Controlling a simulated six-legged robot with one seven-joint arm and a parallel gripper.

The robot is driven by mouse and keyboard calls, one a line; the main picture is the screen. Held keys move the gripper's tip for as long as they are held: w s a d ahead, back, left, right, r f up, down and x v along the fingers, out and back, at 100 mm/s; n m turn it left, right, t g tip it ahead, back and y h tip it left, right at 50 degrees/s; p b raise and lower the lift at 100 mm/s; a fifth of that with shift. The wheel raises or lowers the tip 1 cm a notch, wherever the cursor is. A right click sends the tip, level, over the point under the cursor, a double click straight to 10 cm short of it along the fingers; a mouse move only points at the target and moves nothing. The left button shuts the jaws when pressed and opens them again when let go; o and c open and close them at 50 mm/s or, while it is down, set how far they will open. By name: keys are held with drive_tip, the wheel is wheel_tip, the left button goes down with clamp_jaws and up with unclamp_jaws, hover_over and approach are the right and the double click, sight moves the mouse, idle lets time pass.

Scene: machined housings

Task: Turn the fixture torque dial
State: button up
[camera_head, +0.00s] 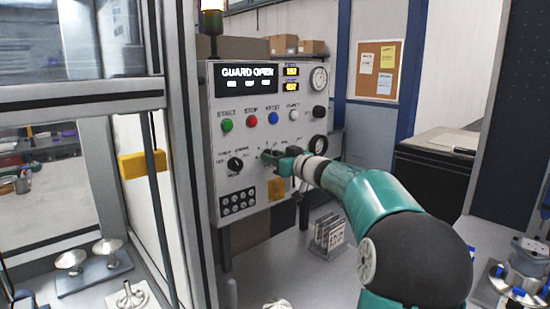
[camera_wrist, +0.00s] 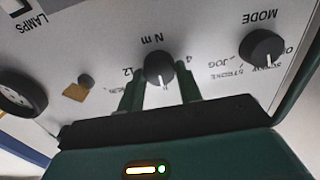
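The torque dial (camera_wrist: 159,68) is a black round knob marked "N m" on the light control panel (camera_head: 238,165). The wrist view shows the panel upside down, with numbers such as 12 and 4 around the dial. The dial's white pointer line points toward the bottom of that view. My gripper (camera_wrist: 159,82) has one finger on each side of the dial, with gaps visible; it looks open, and contact is not clear. In the head view my gripper (camera_head: 272,158) is at the panel's front and hides the dial.
The panel display (camera_head: 248,76) reads "GUARD OPEN". Coloured buttons (camera_head: 250,121) sit above my gripper. A cabinet frame (camera_head: 185,150) stands at left.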

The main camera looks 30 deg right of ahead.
drive_tip(key=shift+c, duration=0.6)
drive_tip(key=shift+a+n, duration=0.1)
drive_tip(key=shift+n, duration=0.2)
drive_tip(key=shift+a+f+n, duration=0.1)
drive_tip(key=shift+n, duration=4.25)
drive_tip(key=shift+f+n, duration=0.1)
drive_tip(key=shift+n, duration=4.25)
drive_tip(key=o, duration=1)
drive_tip(key=shift+s, duration=0.15)
